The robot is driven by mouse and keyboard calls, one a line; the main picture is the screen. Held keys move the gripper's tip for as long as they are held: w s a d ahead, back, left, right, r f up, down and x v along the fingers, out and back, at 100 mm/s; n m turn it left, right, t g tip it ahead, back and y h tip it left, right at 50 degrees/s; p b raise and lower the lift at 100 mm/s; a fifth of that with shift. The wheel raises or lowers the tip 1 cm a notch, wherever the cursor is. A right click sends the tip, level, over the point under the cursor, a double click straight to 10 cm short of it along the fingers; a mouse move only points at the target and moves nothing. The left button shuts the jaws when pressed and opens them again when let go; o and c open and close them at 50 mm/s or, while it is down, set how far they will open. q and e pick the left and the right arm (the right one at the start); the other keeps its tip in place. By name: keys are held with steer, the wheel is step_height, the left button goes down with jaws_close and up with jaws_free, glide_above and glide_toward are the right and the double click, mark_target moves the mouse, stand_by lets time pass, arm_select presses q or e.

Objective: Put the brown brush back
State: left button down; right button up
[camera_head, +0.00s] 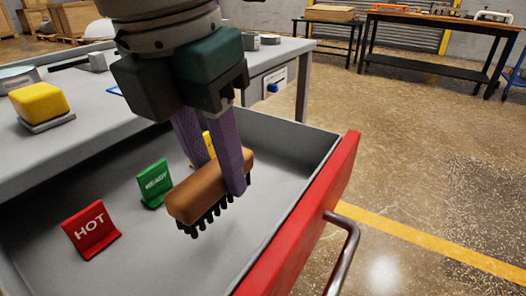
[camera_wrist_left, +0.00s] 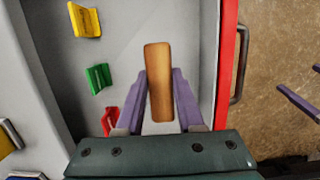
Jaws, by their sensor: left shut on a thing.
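The brown brush (camera_head: 205,190) has a wooden-brown block and black bristles that point down. My left gripper (camera_head: 217,176) is shut on the brush, with one purple finger on each side of it. It holds the brush over the inside of the open grey drawer (camera_head: 290,135). In the left wrist view the brush (camera_wrist_left: 158,80) lies lengthwise between the fingers. Whether the bristles touch the drawer floor is hard to tell. My right gripper (camera_wrist_left: 304,90) shows only in part at the right edge of the left wrist view, its fingertips apart and empty.
In the drawer stand a red HOT sign (camera_head: 91,230), a green READY sign (camera_head: 154,184) and a yellow sign (camera_head: 208,143), partly hidden by my fingers. The drawer's red front (camera_head: 305,225) has a metal handle (camera_head: 345,250).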

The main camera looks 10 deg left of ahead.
mark_target(220, 194)
arm_select(q)
steer(key=shift+f+b, duration=0.45)
steer(key=shift+f, duration=1.9)
steer(key=shift+f, duration=0.2)
steer(key=c, duration=0.5)
jaws_free()
steer(key=shift+r, duration=0.1)
steer(key=shift+c, duration=0.2)
steer(key=shift+r, duration=0.6)
steer(key=r+p, duration=0.1)
steer(key=r, duration=0.2)
steer(key=s+r, duration=0.1)
steer(key=r, duration=0.3)
steer(key=s+r+p, duration=0.1)
steer(key=r, duration=0.3)
steer(key=shift+s+a+p, duration=0.1)
steer(key=shift+a+p, duration=0.2)
steer(key=shift+a, duration=0.1)
